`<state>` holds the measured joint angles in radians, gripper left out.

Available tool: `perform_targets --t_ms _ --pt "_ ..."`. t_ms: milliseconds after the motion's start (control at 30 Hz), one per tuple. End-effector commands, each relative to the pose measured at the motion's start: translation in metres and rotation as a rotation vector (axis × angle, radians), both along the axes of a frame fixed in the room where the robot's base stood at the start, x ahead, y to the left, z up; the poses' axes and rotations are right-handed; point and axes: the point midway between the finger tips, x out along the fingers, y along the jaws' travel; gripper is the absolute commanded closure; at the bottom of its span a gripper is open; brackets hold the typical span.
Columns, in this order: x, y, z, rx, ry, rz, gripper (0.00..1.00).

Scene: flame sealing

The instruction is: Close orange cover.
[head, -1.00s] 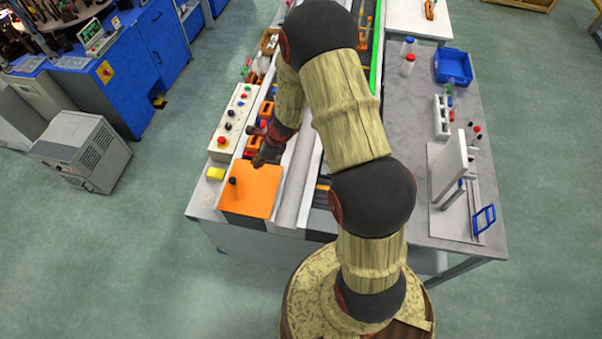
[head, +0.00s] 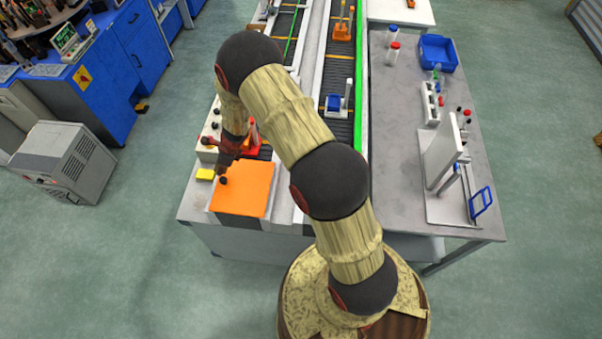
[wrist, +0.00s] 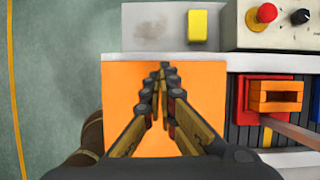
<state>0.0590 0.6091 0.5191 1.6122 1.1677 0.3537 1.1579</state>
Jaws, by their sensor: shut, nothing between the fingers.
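The orange cover (head: 252,192) is a flat square panel at the near left end of the workstation. It appears to lie flat, though I cannot tell whether it sits fully down. My gripper (head: 223,172) is beside the knob, over the cover's left part. In the wrist view the orange cover (wrist: 118,95) fills the middle, and my gripper (wrist: 161,70) is above it with its fingertips together and nothing between them.
A yellow block (head: 205,174) lies just left of the cover. A control box with a red button (wrist: 267,13) stands behind it. An orange-and-red part (wrist: 274,97) is on the conveyor right of the cover. A grey table (head: 400,190) with a white stand is farther right.

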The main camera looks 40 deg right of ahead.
Motion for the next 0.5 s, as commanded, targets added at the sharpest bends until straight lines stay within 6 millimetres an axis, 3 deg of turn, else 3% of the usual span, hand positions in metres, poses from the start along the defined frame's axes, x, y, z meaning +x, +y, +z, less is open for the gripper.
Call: perform_targets --t_ms 200,500 --pt "0.009 0.009 -0.027 0.0 0.0 0.001 1.0" --pt "0.014 0.014 -0.041 -0.001 -0.001 0.0 1.0"
